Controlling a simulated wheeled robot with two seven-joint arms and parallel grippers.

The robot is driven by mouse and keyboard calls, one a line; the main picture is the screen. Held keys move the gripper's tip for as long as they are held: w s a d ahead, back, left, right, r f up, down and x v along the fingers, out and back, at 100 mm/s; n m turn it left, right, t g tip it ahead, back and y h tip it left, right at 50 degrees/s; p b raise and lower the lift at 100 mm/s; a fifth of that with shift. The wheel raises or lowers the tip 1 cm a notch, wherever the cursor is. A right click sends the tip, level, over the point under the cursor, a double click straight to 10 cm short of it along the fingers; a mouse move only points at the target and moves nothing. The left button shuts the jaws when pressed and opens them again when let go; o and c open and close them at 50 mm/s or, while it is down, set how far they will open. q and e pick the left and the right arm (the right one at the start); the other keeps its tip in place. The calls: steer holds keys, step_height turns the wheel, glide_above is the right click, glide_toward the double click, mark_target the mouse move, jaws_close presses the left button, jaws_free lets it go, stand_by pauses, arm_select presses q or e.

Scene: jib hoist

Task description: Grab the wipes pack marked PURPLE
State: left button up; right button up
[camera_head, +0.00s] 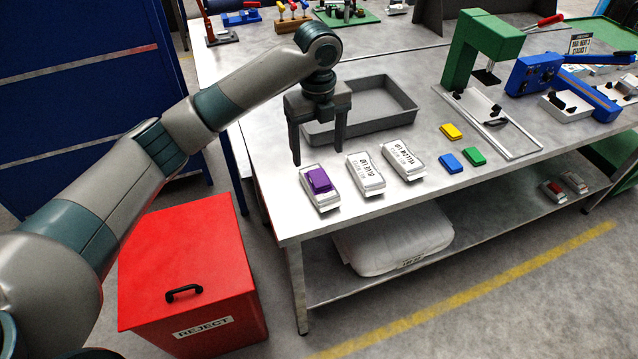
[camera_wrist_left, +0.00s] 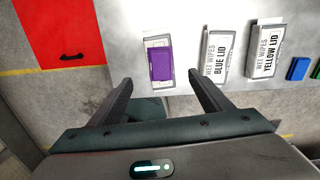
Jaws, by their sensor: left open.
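A white wipes pack (camera_head: 321,201) with a purple lid (camera_head: 318,180) on top lies near the table's front left corner. The purple lid also shows in the left wrist view (camera_wrist_left: 161,64), on its pack (camera_wrist_left: 158,42). To its right lie a pack reading BLUE LID (camera_wrist_left: 217,53) and a pack reading YELLOW LID (camera_wrist_left: 267,50), both without lids on top. My left gripper (camera_head: 318,160) is open and empty, pointing down above and just behind the purple-lidded pack. My right gripper is not in view.
Loose yellow (camera_head: 451,131), blue (camera_head: 451,163) and green (camera_head: 474,156) lids lie on the table (camera_head: 400,216) to the right. A grey tray (camera_head: 378,126) stands behind the gripper. A red reject bin (camera_head: 190,250) stands left of the table. A green press (camera_head: 482,48) is farther right.

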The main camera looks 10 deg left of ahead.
mark_target(319, 177)
arm_select(q)
step_height(319, 177, down, 5)
steer(key=shift+f+p, duration=0.2)
steer(key=shift+p, duration=0.55)
steer(key=shift+f, duration=0.5)
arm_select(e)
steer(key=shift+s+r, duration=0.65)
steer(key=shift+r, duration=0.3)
arm_select(q)
steer(key=shift+f+p, duration=0.5)
step_height(319, 177, down, 3)
steer(key=shift+d+f+p, duration=0.1)
steer(key=shift+p, duration=0.65)
steer(key=shift+f, duration=0.55)
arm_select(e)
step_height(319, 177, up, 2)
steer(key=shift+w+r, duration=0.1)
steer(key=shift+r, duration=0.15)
